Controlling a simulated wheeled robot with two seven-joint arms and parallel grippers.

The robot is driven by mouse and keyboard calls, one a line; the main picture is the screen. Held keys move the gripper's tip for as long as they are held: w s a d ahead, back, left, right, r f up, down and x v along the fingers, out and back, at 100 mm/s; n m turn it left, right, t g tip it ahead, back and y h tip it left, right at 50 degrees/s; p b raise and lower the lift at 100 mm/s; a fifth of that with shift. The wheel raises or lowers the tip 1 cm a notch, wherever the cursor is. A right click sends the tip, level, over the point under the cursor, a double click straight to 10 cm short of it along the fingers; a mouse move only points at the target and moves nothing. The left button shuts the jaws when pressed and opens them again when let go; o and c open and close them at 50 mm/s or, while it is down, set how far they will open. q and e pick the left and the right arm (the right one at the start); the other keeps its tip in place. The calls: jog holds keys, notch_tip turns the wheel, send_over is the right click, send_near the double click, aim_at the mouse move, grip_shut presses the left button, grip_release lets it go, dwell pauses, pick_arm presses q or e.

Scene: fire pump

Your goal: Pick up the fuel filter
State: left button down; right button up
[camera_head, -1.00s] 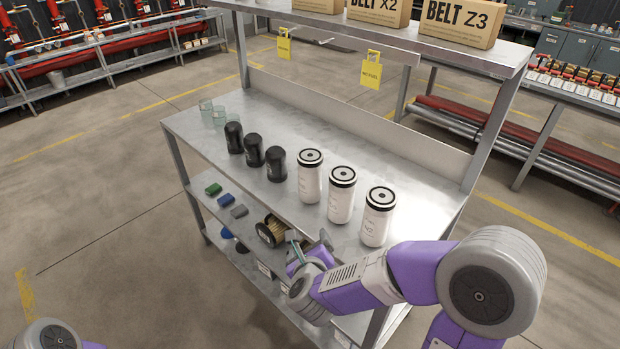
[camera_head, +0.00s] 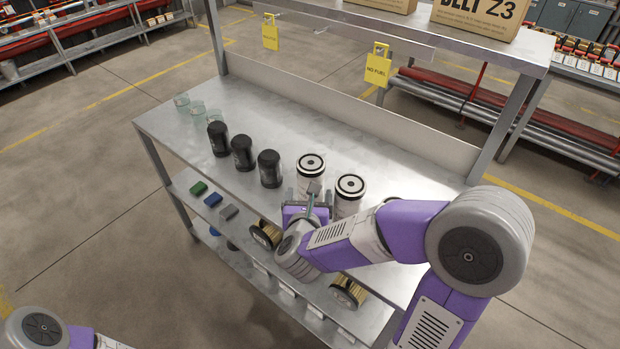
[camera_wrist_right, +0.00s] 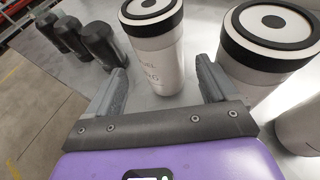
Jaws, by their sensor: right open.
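A white fuel filter (camera_head: 311,172) with a black-rimmed top stands upright on the metal bench; its printing seems to include "FUEL" in the right wrist view (camera_wrist_right: 155,62). A second white filter (camera_head: 350,190) stands to its right. My right gripper (camera_head: 314,196) is open and empty at the bench's front edge. In the wrist view its fingertips (camera_wrist_right: 161,68) flank the left white filter; the remaining gap is hard to judge. My left gripper is out of view.
Three black canisters (camera_head: 242,153) stand left of the white filters, with glass jars (camera_head: 190,107) farther left. A lower shelf holds coloured blocks (camera_head: 213,200) and a round yellowish filter (camera_head: 266,233). An upper shelf with boxes (camera_head: 480,16) and hanging yellow tags (camera_head: 378,68) overhangs the back.

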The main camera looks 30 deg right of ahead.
aim_at(311, 162)
jog(key=shift+x, duration=4.15)
jog(key=shift+r, duration=0.15)
jog(key=c, duration=1.1)
notch_tip(311, 162, up, 10)
jog(key=shift+r+p, duration=0.1)
jog(key=shift+p, duration=1.15)
jog(key=shift+c, duration=0.2)
